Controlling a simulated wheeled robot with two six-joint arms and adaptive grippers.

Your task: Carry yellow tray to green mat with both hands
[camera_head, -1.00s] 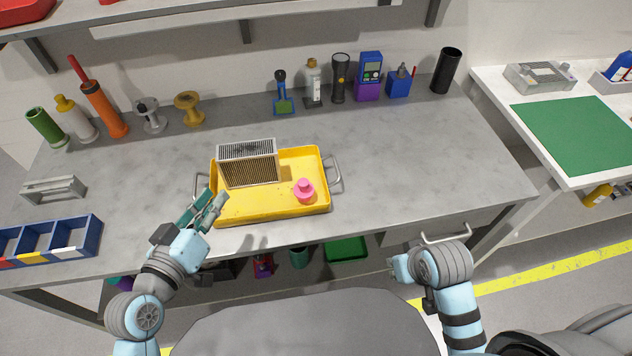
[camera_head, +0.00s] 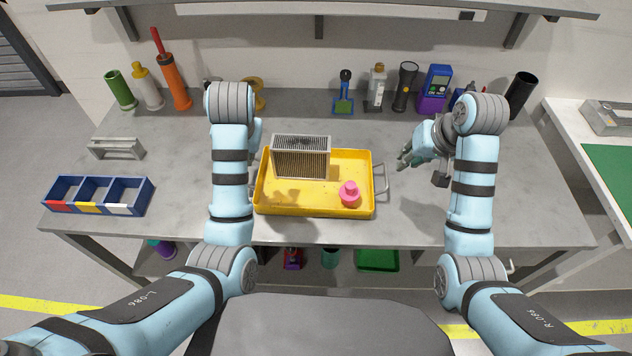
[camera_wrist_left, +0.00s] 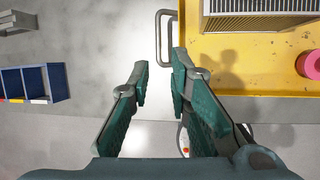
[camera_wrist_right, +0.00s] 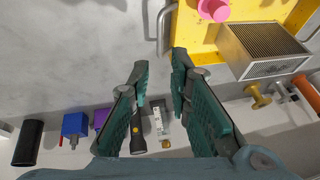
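The yellow tray (camera_head: 300,212) lies on the grey workbench with a metal handle at each end. It carries a grey box-shaped filter (camera_head: 301,156) and a pink knobbed piece (camera_head: 348,194). My right gripper (camera_head: 402,161) is open above the bench, right of the tray, apart from the right handle (camera_head: 382,178); that handle also shows in the right wrist view (camera_wrist_right: 162,30). My left gripper (camera_wrist_left: 158,72) is open and empty near the left handle (camera_wrist_left: 159,38); my own arm hides it in the head view. The green mat (camera_head: 612,172) is partly visible at the right edge.
A blue three-compartment bin (camera_head: 98,195) and a grey bracket (camera_head: 116,149) stand left on the bench. Bottles and tools, including a flashlight (camera_head: 404,86) and a black cylinder (camera_head: 521,93), line the back. A shelf hangs above. A gap separates the bench from the white table (camera_head: 567,118).

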